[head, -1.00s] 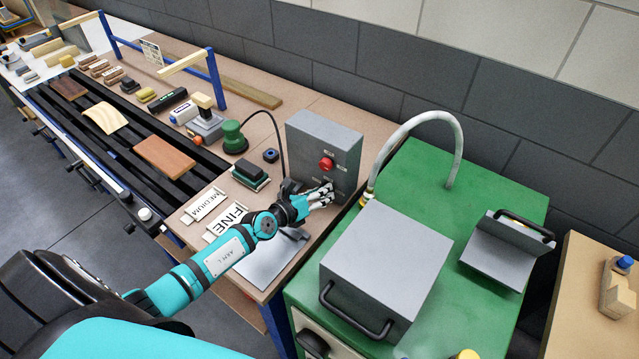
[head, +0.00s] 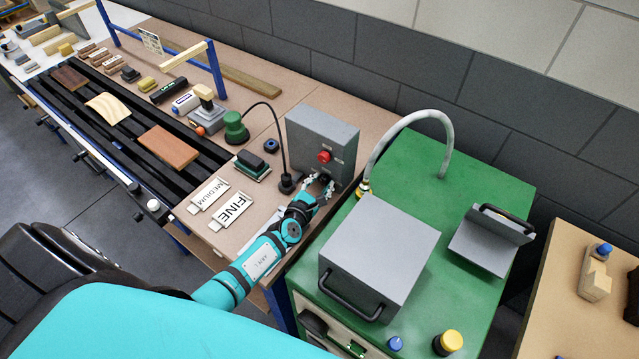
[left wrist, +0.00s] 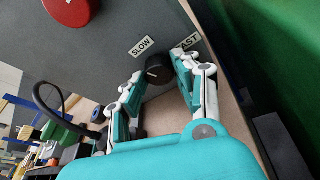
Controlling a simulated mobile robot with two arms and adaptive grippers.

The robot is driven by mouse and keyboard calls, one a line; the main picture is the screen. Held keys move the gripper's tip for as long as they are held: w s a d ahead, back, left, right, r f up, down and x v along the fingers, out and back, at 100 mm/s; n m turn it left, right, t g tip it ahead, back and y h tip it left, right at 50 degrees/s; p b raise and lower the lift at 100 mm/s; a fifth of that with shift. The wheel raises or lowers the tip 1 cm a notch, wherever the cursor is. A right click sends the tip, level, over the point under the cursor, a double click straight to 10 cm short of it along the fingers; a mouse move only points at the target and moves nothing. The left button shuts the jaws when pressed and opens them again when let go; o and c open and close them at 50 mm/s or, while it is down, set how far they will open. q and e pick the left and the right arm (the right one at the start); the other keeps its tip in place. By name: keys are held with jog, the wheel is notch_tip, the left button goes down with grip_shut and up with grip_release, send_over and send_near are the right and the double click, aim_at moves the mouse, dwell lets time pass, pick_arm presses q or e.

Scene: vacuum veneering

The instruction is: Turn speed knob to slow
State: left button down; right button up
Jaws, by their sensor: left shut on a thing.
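The grey control box (head: 322,142) stands at the back edge of the bench, with a red button (head: 323,157) on its front. The black speed knob (left wrist: 158,70) sits below the button, near the SLOW label (left wrist: 142,46) and the FAST label (left wrist: 188,42). A small light mark shows on the knob, but I cannot tell clearly which label it faces. My left gripper (head: 320,187) is at the lower front of the box. In the left wrist view its fingers (left wrist: 157,82) are shut on the knob, one on each side. My right gripper is not in view.
A black plug with a cable (head: 286,184) stands just left of my left gripper. The MEDIUM (head: 209,194) and FINE (head: 231,209) cards lie on the bench. A green cabinet (head: 480,200) with a grey box (head: 378,255) and a pale hose (head: 400,124) stands to the right.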

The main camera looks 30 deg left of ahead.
pick_arm(q)
jog(key=m+y, duration=0.1)
jog(key=m, duration=0.1)
jog(key=shift+f+m+t, duration=0.1)
jog(key=shift+m+t, duration=0.2)
jog(key=shift+m, duration=0.1)
dwell(0.5)
jog(key=c, duration=1)
grip_release()
jog(key=shift+o, duration=0.2)
jog(key=shift+s+d, duration=0.1)
jog(key=shift+s, duration=0.15)
jog(key=v, duration=1.1)
jog(key=shift+s+d, duration=0.1)
jog(key=shift+s, duration=0.15)
